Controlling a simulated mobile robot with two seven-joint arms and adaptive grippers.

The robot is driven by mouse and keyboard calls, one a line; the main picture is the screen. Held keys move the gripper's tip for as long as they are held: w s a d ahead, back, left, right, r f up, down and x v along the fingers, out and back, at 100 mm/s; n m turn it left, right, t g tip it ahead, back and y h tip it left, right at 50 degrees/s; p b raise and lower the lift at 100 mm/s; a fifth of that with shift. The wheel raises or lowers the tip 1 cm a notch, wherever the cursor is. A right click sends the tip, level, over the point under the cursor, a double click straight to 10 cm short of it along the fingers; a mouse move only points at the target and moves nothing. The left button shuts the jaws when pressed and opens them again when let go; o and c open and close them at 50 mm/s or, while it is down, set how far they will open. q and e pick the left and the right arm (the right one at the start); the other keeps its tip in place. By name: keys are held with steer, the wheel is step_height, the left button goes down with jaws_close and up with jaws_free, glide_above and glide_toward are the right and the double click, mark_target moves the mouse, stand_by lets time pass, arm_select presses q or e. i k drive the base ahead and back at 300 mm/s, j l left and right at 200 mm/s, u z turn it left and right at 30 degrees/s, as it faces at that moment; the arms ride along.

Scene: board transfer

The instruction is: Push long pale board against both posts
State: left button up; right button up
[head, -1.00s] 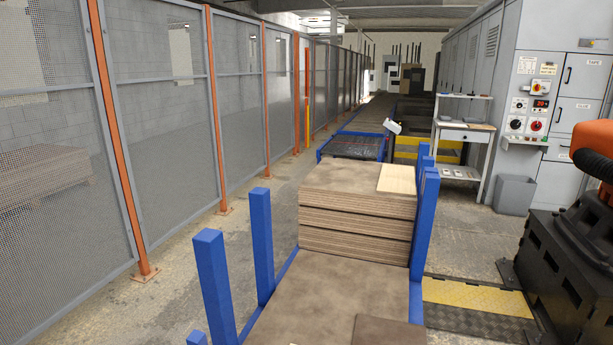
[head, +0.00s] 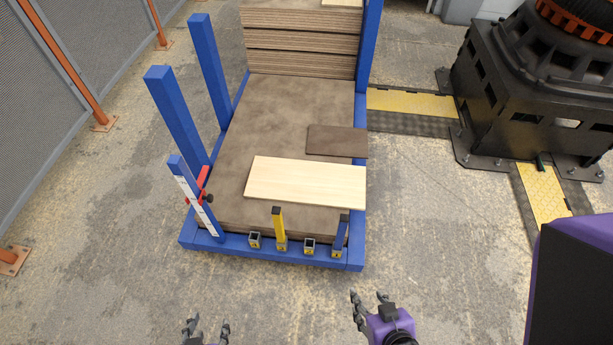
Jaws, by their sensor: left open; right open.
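The long pale board (head: 305,182) lies flat on the brown stack on the blue-framed cart, in the head view. Its near edge is apart from the two short posts at the cart's front, the yellow post (head: 278,229) and the blue post (head: 341,232). Both posts stand upright in small metal sockets. My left gripper (head: 208,328) is open and empty at the bottom edge, in front of the cart. My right gripper (head: 371,300) is open and empty, in front of the cart's right corner. Neither gripper touches the board.
A smaller dark brown board (head: 337,141) lies behind the pale board. Tall blue uprights (head: 178,110) line the cart's left side, with a white scale and red clamp (head: 200,190) at the near-left corner. A black machine base (head: 520,90) stands right. Bare floor lies in front.

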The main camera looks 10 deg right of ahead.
mark_target(275, 179)
steer(key=i+j+u, duration=0.2)
steer(key=i, duration=0.2)
steer(key=i+u, duration=0.25)
steer(key=i, duration=0.15)
